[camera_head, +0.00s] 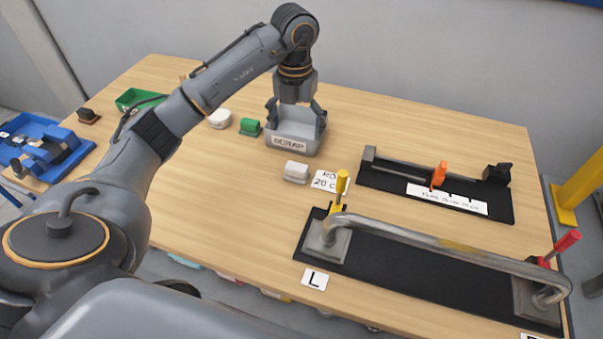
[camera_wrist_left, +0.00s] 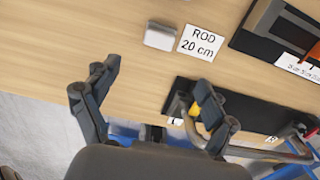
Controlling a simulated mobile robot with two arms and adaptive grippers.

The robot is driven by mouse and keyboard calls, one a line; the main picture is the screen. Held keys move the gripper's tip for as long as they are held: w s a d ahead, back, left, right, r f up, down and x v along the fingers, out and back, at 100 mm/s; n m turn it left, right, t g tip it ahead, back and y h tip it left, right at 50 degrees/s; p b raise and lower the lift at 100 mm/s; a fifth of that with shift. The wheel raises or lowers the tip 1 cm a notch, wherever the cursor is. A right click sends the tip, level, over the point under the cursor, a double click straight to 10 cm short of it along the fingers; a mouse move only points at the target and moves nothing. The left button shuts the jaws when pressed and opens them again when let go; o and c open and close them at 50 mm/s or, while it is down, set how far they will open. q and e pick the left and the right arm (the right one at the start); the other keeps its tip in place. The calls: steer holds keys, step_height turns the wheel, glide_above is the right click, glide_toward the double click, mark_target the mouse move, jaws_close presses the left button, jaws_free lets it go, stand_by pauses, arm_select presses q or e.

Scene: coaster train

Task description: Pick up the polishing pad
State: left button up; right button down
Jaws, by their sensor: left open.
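Several small pad-like blocks are on the table, and I cannot tell for sure which is the polishing pad. A white block with a grey base (camera_head: 296,172) lies beside the rod card; it also shows in the left wrist view (camera_wrist_left: 160,36). A white rounded block (camera_head: 219,118) and a green block (camera_head: 250,127) sit left of the scrap bin. A dark brown block (camera_head: 88,116) is at the far left. My left gripper (camera_head: 296,104) is open and empty, pointing down, overlapping the scrap bin in the head view. Its spread fingers show in the wrist view (camera_wrist_left: 150,95).
The grey scrap bin (camera_head: 293,142) stands mid-table. A bent metal tube lies on a black fixture (camera_head: 420,262) with yellow and red clamp handles. A black measuring fixture (camera_head: 380,182) is behind it. A green tray (camera_head: 139,99) and a blue tray (camera_head: 75,150) are at left.

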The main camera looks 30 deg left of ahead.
arm_select(q)
steer(key=p, duration=0.2)
glide_above(296, 166)
steer(key=f, duration=0.7)
steer(key=shift+s+d+f, duration=0.2)
steer(key=shift+s+f, duration=0.05)
steer(key=shift+f, duration=0.15)
steer(key=shift+w+f, duration=0.1)
steer(key=shift+f, duration=0.2)
step_height(296, 166, down, 5)
steer(key=shift+w+a+r+p, duration=0.1)
steer(key=shift+a+p, duration=0.05)
steer(key=shift+p, duration=0.85)
steer(key=shift+f, duration=0.3)
steer(key=c, duration=1.4)
steer(key=shift+r, duration=0.2)
step_height(296, 166, up, 10)
steer(key=b, duration=0.2)
steer(key=shift+f+b, duration=0.1)
steer(key=shift+b, duration=0.25)
